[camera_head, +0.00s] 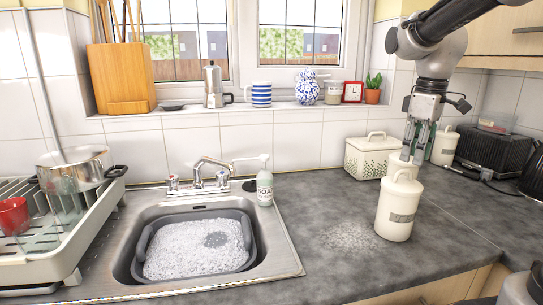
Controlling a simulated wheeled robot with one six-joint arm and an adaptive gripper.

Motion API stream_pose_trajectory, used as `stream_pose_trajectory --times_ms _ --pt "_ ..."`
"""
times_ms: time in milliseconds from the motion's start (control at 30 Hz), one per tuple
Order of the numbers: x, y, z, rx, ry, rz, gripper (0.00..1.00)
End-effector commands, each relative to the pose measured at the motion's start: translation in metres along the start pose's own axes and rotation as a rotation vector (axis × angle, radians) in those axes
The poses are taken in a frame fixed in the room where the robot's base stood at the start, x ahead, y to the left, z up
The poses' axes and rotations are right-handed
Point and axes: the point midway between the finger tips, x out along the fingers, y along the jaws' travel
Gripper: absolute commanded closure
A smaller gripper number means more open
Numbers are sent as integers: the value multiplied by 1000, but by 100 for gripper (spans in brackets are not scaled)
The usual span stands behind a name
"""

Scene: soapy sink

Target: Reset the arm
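My gripper (411,155) hangs down from my arm at the right of the head view, pointing at the counter. Its fingertips are at the top of a cream canister (397,212) with a grey label, which stands upright on the dark counter. The two fingers show as narrow, roughly parallel bars with a small gap between them. The fingertips overlap the canister's lid (404,170) in the picture. I cannot tell whether they hold its top or are just behind or above it.
A cream bread bin (372,157) and a second canister (444,147) stand behind. Pale powder (350,237) lies on the counter left of the near canister. The sink with a grey basin (250,247) of suds, a soap bottle (265,185) and a dish rack (60,250) are further left.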

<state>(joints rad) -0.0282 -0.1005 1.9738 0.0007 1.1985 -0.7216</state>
Motion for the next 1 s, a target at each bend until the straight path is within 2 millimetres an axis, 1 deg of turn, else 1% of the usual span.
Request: stream_pose_trajectory --times_ms 33,67,100,200,300,400,500,633,1000 --pt "5 -16 19 155 21 16 66" --pt "8 -26 32 262 38 25 66" --pt "14 -40 49 403 65 38 66" --pt "28 -73 88 649 132 57 66" --pt "39 -98 118 744 186 72 66" --pt "44 -115 138 747 224 87 66" --pt "40 -121 145 748 262 103 66" --pt "32 -121 146 748 291 115 66" --pt "32 -121 146 747 291 115 66"
